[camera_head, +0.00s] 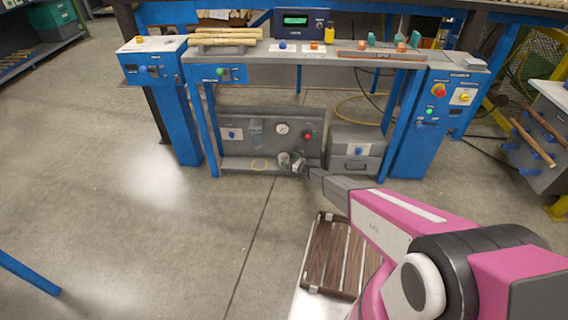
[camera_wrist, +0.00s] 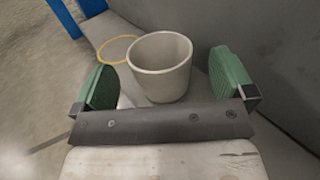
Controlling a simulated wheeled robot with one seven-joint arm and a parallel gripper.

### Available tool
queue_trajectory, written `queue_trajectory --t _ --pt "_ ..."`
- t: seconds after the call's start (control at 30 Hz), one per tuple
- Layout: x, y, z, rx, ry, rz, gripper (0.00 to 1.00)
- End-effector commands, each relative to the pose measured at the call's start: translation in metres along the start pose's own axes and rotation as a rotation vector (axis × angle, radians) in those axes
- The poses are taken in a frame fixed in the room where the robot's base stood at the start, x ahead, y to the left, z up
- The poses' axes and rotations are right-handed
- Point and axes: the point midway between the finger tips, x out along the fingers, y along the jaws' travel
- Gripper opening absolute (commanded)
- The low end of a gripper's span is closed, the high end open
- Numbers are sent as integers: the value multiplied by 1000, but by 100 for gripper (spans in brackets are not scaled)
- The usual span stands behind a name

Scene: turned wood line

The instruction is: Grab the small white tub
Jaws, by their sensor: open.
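The small white tub (camera_wrist: 160,68) stands upright and looks empty in the wrist view, on a grey shelf (camera_wrist: 100,29). It lies ahead of my gripper (camera_wrist: 170,88), between the lines of its two green-padded fingers. The fingers are wide open, with a gap visible on both sides of the tub. In the head view the tub (camera_head: 284,158) is small, on the low shelf under the bench, with my gripper (camera_head: 296,165) right at it and partly covering it.
A yellow ring mark (camera_wrist: 117,50) lies on the shelf left of the tub. A grey panel with a gauge (camera_head: 282,128) rises behind it. A grey drawer box (camera_head: 354,152) stands to the right. Blue bench legs (camera_head: 205,130) flank the space. Open floor lies left.

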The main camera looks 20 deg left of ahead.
Motion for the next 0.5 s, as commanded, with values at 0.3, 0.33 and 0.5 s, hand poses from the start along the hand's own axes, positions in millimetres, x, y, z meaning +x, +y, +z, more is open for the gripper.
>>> queue_trajectory --t 0.3,0.33,0.5 --pt "42 0 -1 -1 -1 0 100" --pt "43 0 -1 0 -1 0 100" --pt "43 0 -1 0 0 0 100"
